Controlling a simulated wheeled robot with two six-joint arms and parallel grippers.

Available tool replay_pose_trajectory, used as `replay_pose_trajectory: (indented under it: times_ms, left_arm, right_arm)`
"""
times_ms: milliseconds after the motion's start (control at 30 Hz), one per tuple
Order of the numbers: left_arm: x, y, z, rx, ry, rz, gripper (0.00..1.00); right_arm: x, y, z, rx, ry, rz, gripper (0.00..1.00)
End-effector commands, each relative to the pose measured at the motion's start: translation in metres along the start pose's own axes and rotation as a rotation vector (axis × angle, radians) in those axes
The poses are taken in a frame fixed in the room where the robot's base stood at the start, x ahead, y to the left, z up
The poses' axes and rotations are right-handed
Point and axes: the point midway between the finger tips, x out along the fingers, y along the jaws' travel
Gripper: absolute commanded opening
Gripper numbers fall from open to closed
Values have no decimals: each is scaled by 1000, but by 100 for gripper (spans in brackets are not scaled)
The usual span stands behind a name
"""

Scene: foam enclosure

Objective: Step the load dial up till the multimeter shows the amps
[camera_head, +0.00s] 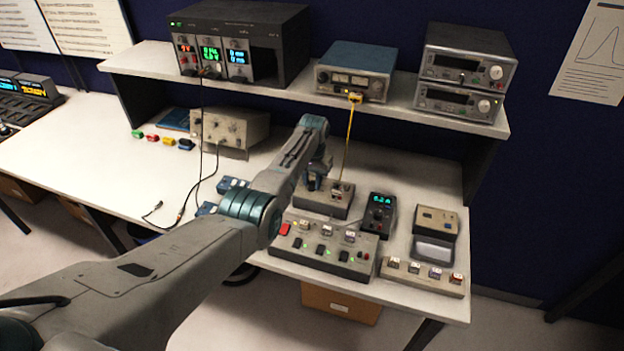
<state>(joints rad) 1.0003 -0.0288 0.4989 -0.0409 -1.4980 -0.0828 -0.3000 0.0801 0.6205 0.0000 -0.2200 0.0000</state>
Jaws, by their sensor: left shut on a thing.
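My left gripper (315,184) reaches down onto the top of a small grey box (336,209), left of a terminal with a yellow lead. It is shut on what seems to be the load dial, which the fingers and wrist mostly hide. The black handheld multimeter (379,214) stands just right of that box. Its small screen is lit with cyan digits that look like 0.2 A, but they are too small to read surely. My right gripper is not in view.
A switch panel (325,246) lies in front of the box, with a strip of small blocks (423,278) to its right. The yellow lead (349,138) runs up to a blue-topped instrument (355,71) on the shelf (270,91). The bench's left part is mostly clear.

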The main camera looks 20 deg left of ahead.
Motion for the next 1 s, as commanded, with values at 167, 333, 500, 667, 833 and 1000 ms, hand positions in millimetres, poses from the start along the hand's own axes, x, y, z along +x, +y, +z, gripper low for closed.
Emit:
replay_pose_trajectory:
  times_ms: [167,333,500,667,833,1000]
  left_arm:
    - [-1,0,-1,31,4,-1,4]
    - [-1,0,-1,38,4,-1,4]
    - [-1,0,-1,38,4,-1,4]
    - [-1,0,-1,37,4,-1,42]
    - [-1,0,0,37,3,-1,48]
    - [-1,0,0,37,3,0,48]
  right_arm:
    - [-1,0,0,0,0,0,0]
    - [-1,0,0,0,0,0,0]
    - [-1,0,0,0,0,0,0]
    - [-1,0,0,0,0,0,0]
    - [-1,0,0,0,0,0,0]
    - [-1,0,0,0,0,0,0]
